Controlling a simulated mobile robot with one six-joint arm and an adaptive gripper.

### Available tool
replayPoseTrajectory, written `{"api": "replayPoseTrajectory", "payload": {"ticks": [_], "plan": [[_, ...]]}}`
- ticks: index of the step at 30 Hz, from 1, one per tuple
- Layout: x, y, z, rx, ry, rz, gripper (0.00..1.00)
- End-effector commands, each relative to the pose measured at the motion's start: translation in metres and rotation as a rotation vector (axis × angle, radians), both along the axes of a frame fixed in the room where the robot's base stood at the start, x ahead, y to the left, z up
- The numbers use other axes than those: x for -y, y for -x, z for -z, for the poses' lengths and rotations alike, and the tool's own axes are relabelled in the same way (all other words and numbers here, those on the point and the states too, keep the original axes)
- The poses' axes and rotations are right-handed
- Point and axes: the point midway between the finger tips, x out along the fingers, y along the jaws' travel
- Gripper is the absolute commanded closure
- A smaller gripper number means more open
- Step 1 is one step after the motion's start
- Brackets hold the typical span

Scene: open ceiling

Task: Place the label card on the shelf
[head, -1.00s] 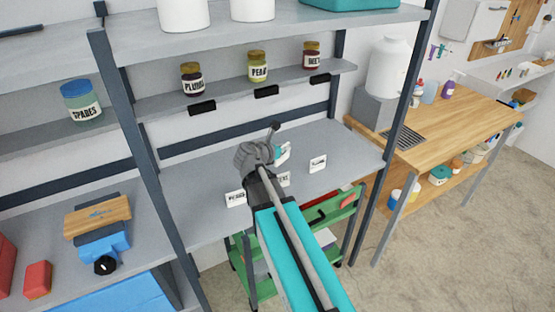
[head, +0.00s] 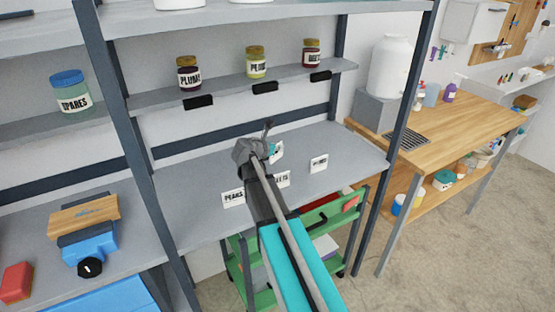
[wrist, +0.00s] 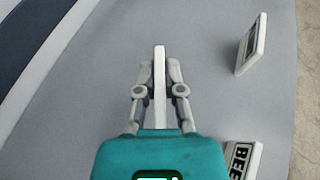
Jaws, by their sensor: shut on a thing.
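My gripper (wrist: 159,88) is shut on a white label card (wrist: 159,62), which shows edge-on between the fingers in the wrist view. In the head view my gripper (head: 262,151) is over the grey lower shelf (head: 195,222), with part of the held card (head: 277,151) showing beside it. The gap between card and shelf is unclear. Three other cards stand along the front of this shelf: PEARS (head: 233,198), one partly hidden ending in "ETS" (head: 282,179), and one at the right (head: 319,163).
Above, a narrow shelf holds PLUMS (head: 189,74), PEARS (head: 256,62) and BEETS (head: 311,53) jars, with black holders (head: 265,87) on its edge. Dark posts (head: 133,150) flank the bay. A green cart (head: 345,228) stands below. The lower shelf's back is clear.

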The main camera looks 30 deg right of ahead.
Motion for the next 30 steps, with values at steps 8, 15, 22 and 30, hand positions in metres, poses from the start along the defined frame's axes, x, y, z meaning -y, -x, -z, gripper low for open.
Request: {"api": "replayPoseTrajectory", "payload": {"ticks": [8,15,22,30], "plan": [[0.000,-0.002,0.002,0.000,0.000,0.000,1.00],[0.001,-0.004,0.004,0.000,0.000,-0.001,1.00],[0.003,-0.010,0.020,0.000,0.000,-0.001,1.00],[0.002,-0.010,0.040,0.000,0.000,-0.001,1.00]]}}
